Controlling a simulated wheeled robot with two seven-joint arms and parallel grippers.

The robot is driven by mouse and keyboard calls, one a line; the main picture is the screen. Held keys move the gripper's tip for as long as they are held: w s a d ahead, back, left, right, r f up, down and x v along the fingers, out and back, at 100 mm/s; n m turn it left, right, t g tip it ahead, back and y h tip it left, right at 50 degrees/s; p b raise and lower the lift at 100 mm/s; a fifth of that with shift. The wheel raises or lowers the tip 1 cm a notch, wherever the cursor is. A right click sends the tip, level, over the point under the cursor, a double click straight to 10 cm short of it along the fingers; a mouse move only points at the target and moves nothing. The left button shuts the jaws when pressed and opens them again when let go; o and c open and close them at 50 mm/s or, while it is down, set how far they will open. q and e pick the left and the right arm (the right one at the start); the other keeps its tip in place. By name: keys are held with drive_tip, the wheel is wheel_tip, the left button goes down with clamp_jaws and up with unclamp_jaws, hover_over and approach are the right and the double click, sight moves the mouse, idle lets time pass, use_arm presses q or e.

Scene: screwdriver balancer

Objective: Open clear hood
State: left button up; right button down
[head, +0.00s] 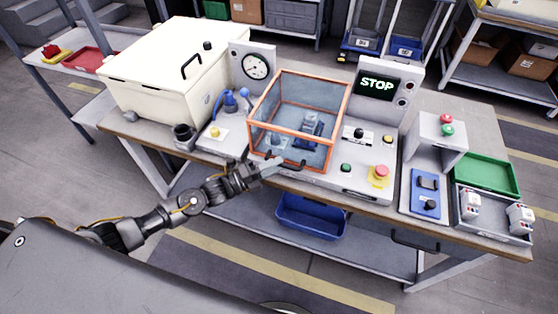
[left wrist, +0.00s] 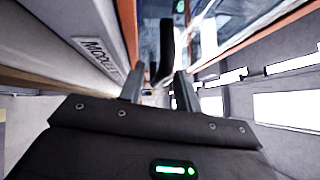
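The clear hood (head: 322,95) is a see-through box with an orange frame. It sits closed over a blue-grey device (head: 308,130) on the bench machine. A black handle (head: 295,165) is at the hood's lower front edge; it also shows in the left wrist view (left wrist: 167,45). My left gripper (head: 274,163) is at the handle's left part, in front of the hood. In the left wrist view its two fingers (left wrist: 159,83) are apart, with the dark handle between or just beyond their tips. I see no firm contact. My right gripper is not in view.
Left of the hood are a dial gauge (head: 256,66), a blue fixture (head: 231,102) and a cream chest (head: 165,75). To the right are a STOP display (head: 377,85), a red button (head: 381,171), a green tray (head: 487,174) and a grey tray (head: 487,232).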

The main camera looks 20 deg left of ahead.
use_arm(q)
drive_tip(key=shift+x, duration=0.8)
drive_tip(key=shift+c, duration=0.4)
clamp_jaws()
